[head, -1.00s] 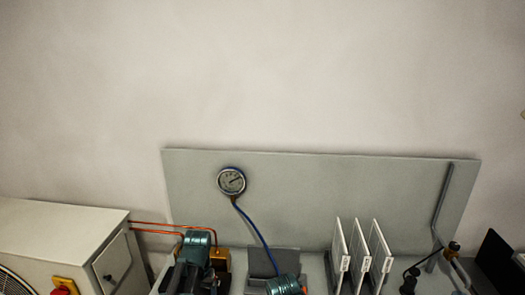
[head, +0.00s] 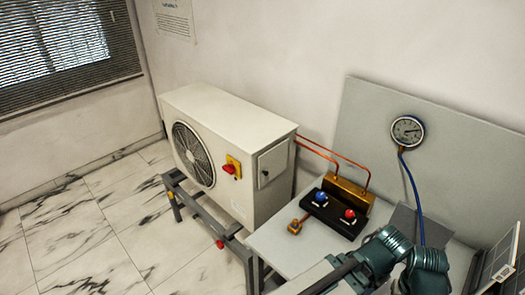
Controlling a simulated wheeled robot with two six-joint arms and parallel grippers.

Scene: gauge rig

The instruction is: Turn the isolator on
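The isolator (head: 233,167) is a red rotary handle on a yellow plate. It sits on the front of the white outdoor unit (head: 243,126), to the right of the fan grille. The handle's exact position is too small to read. Teal joints of my own arms show at the lower right, well apart from the isolator. I cannot make out the fingers of either gripper, and nothing touches the isolator.
The unit stands on a grey metal frame (head: 218,232). Copper pipes (head: 333,160) run right to a brass manifold (head: 348,193) with blue and red knobs on the bench (head: 283,247). A gauge (head: 407,131) hangs on the grey back panel. Marble floor (head: 95,245) at left is clear.

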